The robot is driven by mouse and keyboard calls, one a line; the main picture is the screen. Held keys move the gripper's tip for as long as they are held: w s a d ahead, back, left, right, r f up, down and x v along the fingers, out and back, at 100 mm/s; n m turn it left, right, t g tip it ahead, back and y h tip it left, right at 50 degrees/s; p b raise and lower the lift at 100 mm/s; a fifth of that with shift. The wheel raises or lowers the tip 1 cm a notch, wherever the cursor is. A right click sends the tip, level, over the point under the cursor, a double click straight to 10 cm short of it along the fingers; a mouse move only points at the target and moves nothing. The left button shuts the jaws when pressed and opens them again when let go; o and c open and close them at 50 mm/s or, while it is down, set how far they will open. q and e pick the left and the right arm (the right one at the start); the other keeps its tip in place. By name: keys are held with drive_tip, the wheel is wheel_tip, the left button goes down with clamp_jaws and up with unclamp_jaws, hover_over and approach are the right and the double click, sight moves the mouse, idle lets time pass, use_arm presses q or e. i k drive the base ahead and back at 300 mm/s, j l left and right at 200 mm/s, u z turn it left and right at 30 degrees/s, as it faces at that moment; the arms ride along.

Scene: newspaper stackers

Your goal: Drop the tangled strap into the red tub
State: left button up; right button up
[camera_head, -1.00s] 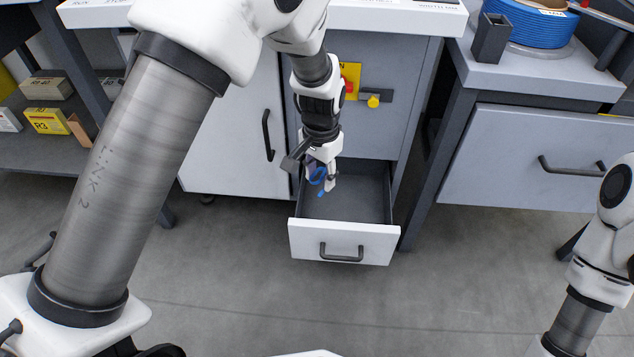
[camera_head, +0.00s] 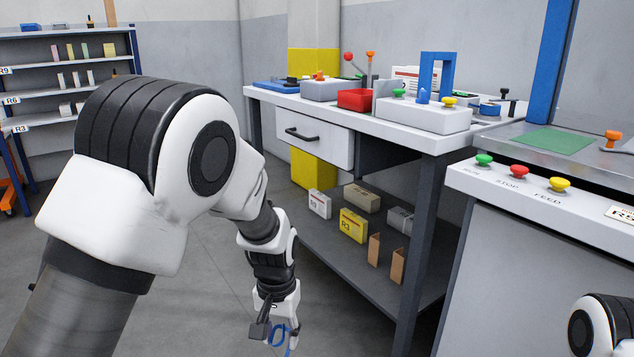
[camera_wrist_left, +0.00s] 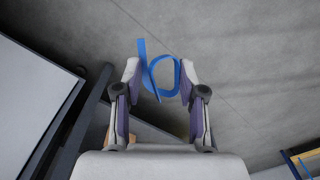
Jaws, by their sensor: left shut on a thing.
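The tangled strap is a blue loop with a loose end. In the head view the strap (camera_head: 280,336) hangs at my left gripper (camera_head: 275,330), low over the floor in front of the bench. In the left wrist view my left gripper (camera_wrist_left: 162,82) is shut on the strap (camera_wrist_left: 144,66), which shows between and beyond the fingers. The red tub (camera_head: 357,99) stands on the white bench top, up and to the right of the gripper and well apart from it. My right gripper is outside the frames; only part of my right arm shows at the lower right.
The white bench (camera_head: 400,132) has a closed drawer (camera_head: 312,141) and a lower shelf with boxes (camera_head: 353,225). A button console (camera_head: 540,190) is nearer at the right.

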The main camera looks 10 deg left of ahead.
sight(355, 107)
drive_tip(key=i+j+u, duration=0.15)
drive_tip(key=i+j, duration=0.25)
drive_tip(key=j, duration=0.15)
drive_tip(key=i+j, duration=0.2)
drive_tip(key=j, duration=0.15)
drive_tip(key=i+j, duration=0.25)
drive_tip(key=j, duration=0.15)
